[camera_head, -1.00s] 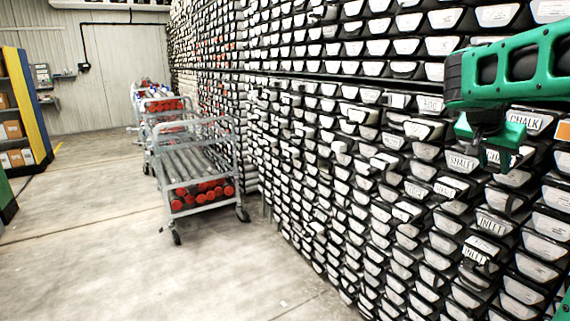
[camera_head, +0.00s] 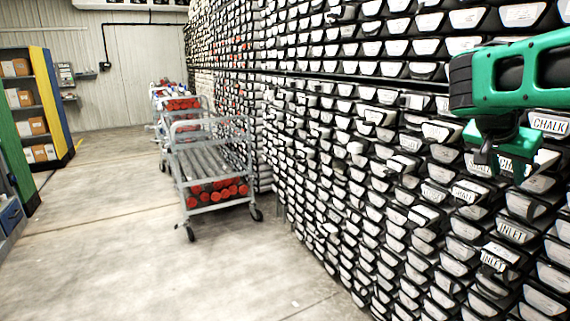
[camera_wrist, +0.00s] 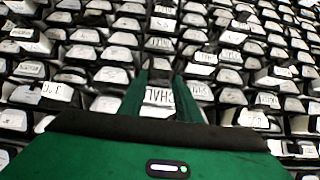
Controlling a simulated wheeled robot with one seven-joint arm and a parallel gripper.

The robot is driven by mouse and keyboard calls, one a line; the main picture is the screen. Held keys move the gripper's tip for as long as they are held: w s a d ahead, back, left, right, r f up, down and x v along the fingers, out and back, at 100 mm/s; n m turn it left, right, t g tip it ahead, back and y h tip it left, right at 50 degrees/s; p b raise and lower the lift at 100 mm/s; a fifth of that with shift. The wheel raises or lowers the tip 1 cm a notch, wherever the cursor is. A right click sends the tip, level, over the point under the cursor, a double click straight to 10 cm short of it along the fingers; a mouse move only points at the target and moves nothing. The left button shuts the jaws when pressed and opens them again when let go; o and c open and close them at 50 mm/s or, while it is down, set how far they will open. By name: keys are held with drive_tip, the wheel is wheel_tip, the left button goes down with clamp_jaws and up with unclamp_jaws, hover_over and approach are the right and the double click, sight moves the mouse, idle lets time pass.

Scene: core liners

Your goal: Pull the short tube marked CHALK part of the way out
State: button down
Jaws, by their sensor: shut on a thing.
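In the wrist view, my gripper (camera_wrist: 160,88) has its two green fingers on either side of a tube end with a white label (camera_wrist: 157,98). The label appears upside down, and its letters look like part of CHALK, with the ends covered by the fingers. My gripper is shut on this tube. In the head view, my gripper (camera_head: 498,165) is at the wall of tubes on the right and hides the tube it holds. Another label reading CHALK (camera_head: 549,125) shows to its upper right. How far the held tube stands out cannot be told.
Shelves (camera_head: 35,100) are at far left. Floor between is clear.

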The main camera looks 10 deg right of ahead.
drive_tip(key=c, duration=1.2)
unclamp_jaws()
drive_tip(key=shift+f, duration=0.1)
